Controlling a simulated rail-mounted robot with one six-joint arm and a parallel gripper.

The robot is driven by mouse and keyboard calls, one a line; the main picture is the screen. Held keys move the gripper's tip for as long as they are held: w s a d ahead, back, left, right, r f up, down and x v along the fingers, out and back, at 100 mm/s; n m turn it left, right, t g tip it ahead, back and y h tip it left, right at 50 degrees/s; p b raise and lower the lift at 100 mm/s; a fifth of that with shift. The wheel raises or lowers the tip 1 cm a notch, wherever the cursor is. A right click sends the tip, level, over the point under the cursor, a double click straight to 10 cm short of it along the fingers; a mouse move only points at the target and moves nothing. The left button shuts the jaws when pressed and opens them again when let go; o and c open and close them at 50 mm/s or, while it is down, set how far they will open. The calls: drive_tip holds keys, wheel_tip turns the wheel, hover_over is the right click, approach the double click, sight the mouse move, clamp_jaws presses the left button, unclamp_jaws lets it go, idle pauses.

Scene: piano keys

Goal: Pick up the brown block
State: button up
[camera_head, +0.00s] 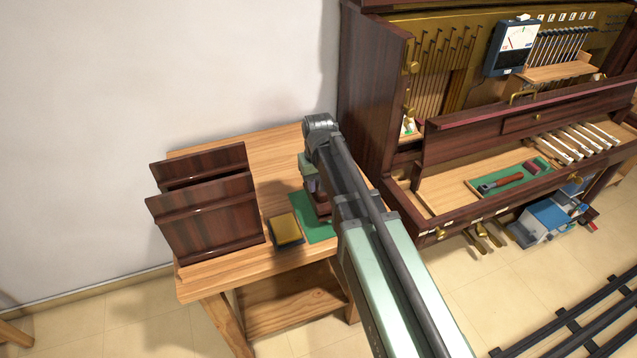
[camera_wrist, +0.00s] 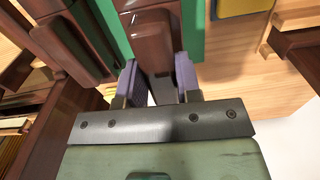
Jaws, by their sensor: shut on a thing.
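The brown block (camera_wrist: 152,38) is dark, glossy and reddish brown. In the wrist view it sits between the two purple-grey fingers of my gripper (camera_wrist: 158,82), which is shut on it. In the head view my gripper (camera_head: 312,184) points down over the green mat (camera_head: 309,222) on the wooden table. Part of the brown block (camera_head: 322,204) shows below the fingers there, and my arm hides the rest. I cannot tell whether the block touches the mat or is just above it.
A yellow pad on a dark base (camera_head: 286,230) lies left of the mat. Two dark wooden panels (camera_head: 205,215) stand upright at the table's left. The opened piano (camera_head: 375,90) rises close on the right. The table's back strip (camera_head: 265,145) is bare.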

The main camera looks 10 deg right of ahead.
wheel_tip(320, 180, up, 16)
drive_tip(key=p, duration=1.4)
